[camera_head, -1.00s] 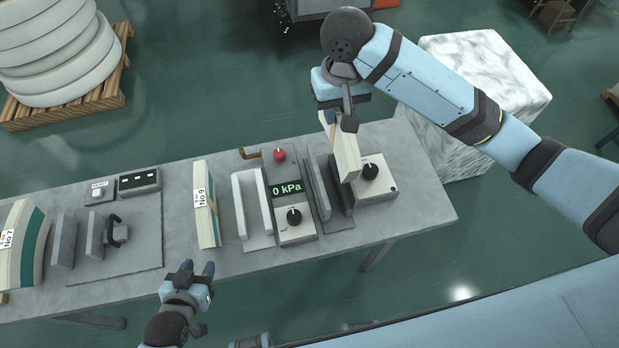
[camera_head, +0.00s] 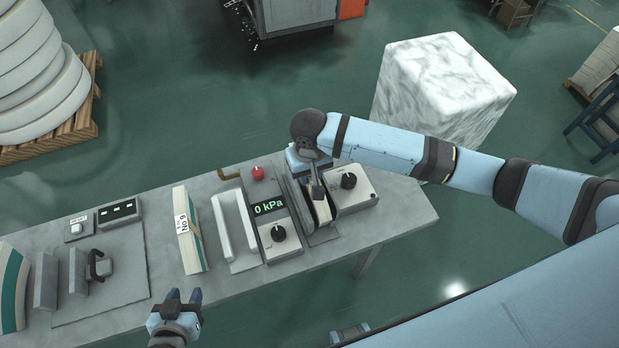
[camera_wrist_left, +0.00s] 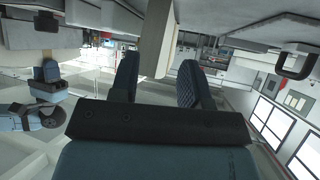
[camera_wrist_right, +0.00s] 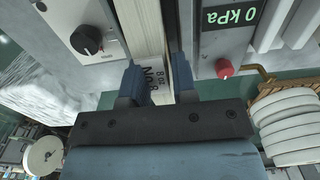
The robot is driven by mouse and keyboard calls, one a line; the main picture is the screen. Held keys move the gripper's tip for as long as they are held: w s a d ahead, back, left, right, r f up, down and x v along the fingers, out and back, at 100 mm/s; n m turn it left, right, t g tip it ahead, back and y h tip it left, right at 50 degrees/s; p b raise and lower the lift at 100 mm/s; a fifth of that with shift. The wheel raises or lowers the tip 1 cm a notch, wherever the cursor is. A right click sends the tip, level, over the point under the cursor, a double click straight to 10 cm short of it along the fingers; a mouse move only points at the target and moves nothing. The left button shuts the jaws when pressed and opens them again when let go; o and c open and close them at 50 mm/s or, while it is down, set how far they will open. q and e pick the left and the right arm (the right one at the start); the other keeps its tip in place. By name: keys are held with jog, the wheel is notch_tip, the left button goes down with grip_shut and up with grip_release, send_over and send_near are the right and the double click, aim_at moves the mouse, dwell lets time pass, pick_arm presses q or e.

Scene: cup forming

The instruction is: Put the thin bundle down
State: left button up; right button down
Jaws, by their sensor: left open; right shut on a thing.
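My right gripper (camera_head: 318,186) is shut on the thin bundle (camera_head: 321,207), a cream paper stack. The bundle is between the dark upright plates of the right-hand station, largely hidden by the gripper. In the right wrist view the bundle (camera_wrist_right: 149,30) runs between the jaws (camera_wrist_right: 158,88), with a label that seems to read No 8. I cannot tell whether its underside touches the station. My left gripper (camera_head: 184,297) is open and empty at the table's front edge, near the bundle marked No 9 (camera_head: 190,245); the left wrist view shows its spread fingers (camera_wrist_left: 157,82).
A pressure box (camera_head: 279,235) with a 0 kPa display and red knob stands left of the plates, a dial box (camera_head: 352,187) right of them. White upright plates (camera_head: 227,228) stand near No 9. Another station (camera_head: 97,270) and a bundle (camera_head: 12,285) are at left.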

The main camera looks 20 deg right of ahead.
jog(key=shift+f, duration=1.45)
jog(key=c, duration=0.9)
grip_release()
jog(key=shift+s+f, duration=0.1)
jog(key=shift+f, duration=0.05)
jog(key=shift+a, duration=0.1)
jog(key=shift+r, duration=0.25)
notch_tip(320, 180, up, 12)
jog(key=shift+f+b, duration=0.1)
jog(key=shift+b, duration=0.4)
